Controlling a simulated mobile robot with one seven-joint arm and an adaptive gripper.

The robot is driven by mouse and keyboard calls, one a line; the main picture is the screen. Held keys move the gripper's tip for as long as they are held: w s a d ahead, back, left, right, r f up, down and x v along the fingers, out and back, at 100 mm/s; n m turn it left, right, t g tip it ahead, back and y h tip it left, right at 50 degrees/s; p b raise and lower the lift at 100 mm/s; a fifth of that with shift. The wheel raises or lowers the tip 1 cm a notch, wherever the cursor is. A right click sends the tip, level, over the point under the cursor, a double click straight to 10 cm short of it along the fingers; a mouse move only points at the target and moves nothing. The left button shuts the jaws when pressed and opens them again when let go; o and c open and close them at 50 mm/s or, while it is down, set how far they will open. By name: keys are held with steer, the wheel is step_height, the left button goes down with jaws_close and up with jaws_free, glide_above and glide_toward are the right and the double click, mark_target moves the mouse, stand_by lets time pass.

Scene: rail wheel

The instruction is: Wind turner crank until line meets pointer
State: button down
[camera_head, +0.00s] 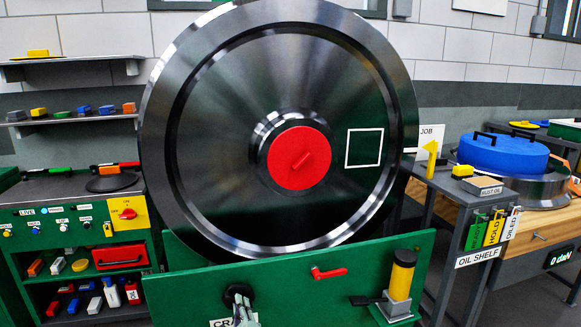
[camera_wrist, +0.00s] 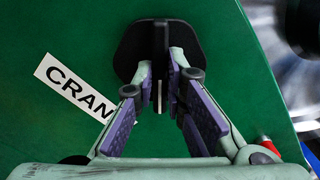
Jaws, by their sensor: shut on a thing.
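The large dark steel wheel (camera_head: 230,200) stands upright, with a red hub cap (camera_head: 290,175) and a white square outline (camera_head: 364,149) on its face. A yellow pointer (camera_head: 431,158) stands just right of the rim. A short white mark (camera_head: 411,150) shows at the rim's right edge beside it; I cannot tell whether it is the line. My gripper (camera_head: 240,293) is at the lower green panel, shut on the black crank (camera_wrist: 155,40). In the wrist view the fingers (camera_wrist: 160,92) straddle its thin upright part, beside the partly covered CRANK label (camera_wrist: 75,88).
On the green panel (camera_head: 290,295) are a red lever (camera_head: 328,273) and a yellow-and-black cylinder (camera_head: 401,276) to the right of my gripper. The oil shelf (camera_head: 460,195) stands right of the wheel. A green control cabinet (camera_head: 35,225) stands at left.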

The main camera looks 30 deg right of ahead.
steer(key=shift+m+p, duration=0.5)
steer(key=shift+p, duration=0.1)
steer(key=c, duration=1.5)
jaws_free()
steer(key=shift+p+v, duration=1.35)
steer(key=shift+v, duration=2.2)
